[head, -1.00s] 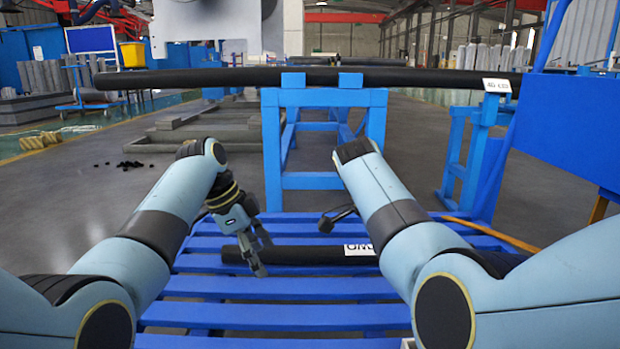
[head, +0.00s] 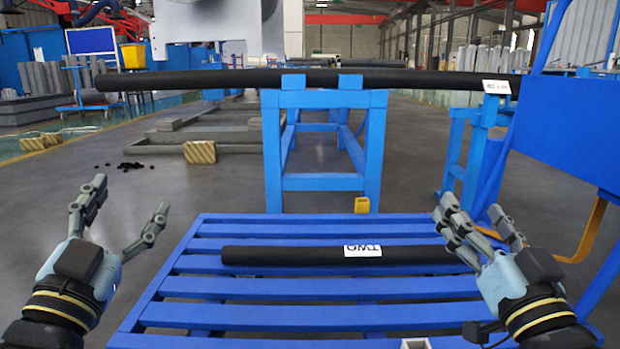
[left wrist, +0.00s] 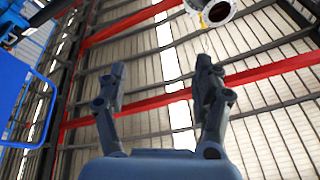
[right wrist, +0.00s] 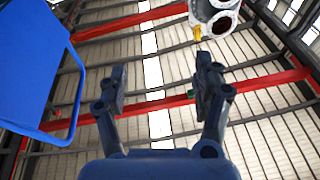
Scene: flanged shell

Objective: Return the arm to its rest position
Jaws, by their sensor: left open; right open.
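In the head view my left gripper (head: 122,222) is raised at the left, open and empty, its fingers pointing up. My right gripper (head: 484,228) is raised at the right over the edge of the blue slatted platform, open and empty. It also shows in the right wrist view (right wrist: 160,90), again against the roof. A black bar (head: 300,256) with a white label reading "TWO" lies across the platform, apart from the left gripper; the right gripper's fingers overlap its right end in the picture.
The blue slatted platform (head: 270,287) fills the front middle. A blue trestle (head: 322,98) behind it carries a long black bar (head: 220,79). A blue panel (head: 570,130) stands at the right.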

